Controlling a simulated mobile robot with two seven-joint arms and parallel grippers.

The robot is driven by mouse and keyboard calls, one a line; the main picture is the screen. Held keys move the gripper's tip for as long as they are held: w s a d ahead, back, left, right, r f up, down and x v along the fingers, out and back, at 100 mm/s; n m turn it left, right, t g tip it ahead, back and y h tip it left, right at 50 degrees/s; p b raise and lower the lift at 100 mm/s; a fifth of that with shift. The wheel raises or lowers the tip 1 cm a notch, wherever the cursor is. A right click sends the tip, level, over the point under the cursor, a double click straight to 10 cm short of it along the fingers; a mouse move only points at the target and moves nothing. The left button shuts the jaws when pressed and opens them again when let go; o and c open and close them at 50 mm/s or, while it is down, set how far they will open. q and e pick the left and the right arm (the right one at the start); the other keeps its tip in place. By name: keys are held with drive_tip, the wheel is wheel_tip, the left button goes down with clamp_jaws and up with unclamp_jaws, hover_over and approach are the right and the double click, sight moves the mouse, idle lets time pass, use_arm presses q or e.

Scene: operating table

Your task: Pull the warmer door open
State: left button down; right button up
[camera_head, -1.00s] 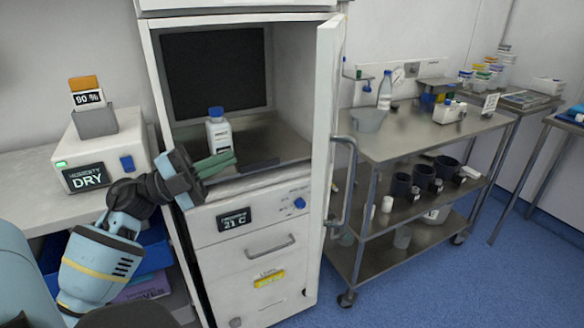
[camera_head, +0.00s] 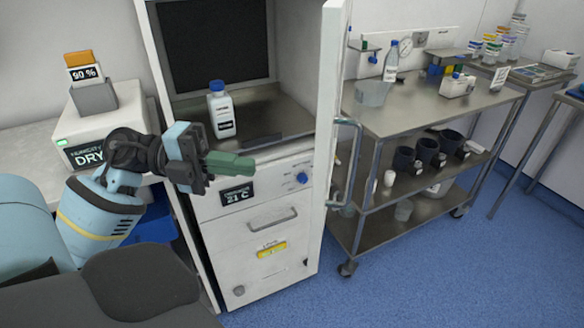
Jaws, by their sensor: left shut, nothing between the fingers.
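The warmer (camera_head: 211,202) is a tall white cabinet in the middle of the head view. Its door (camera_head: 326,110) stands swung wide open on the right side, seen nearly edge-on, with a long grey handle (camera_head: 352,165). Inside the open chamber, a white bottle with a blue cap (camera_head: 221,112) stands upright on the metal floor. My left gripper (camera_head: 240,164) has green fingers, shut and empty. It shows in front of the warmer's lower front, left of the door and apart from the handle. My right gripper is not in view.
A steel trolley (camera_head: 420,105) with bottles, cups and boxes stands right of the door. A humidity box (camera_head: 105,125) sits on the left counter. A drawer handle (camera_head: 272,218) is below the warmer chamber. Blue floor (camera_head: 420,285) is clear in front.

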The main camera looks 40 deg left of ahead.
use_arm(q)
drive_tip(key=p+x, duration=0.1)
drive_tip(key=x, duration=0.8)
drive_tip(key=shift+a, duration=0.1)
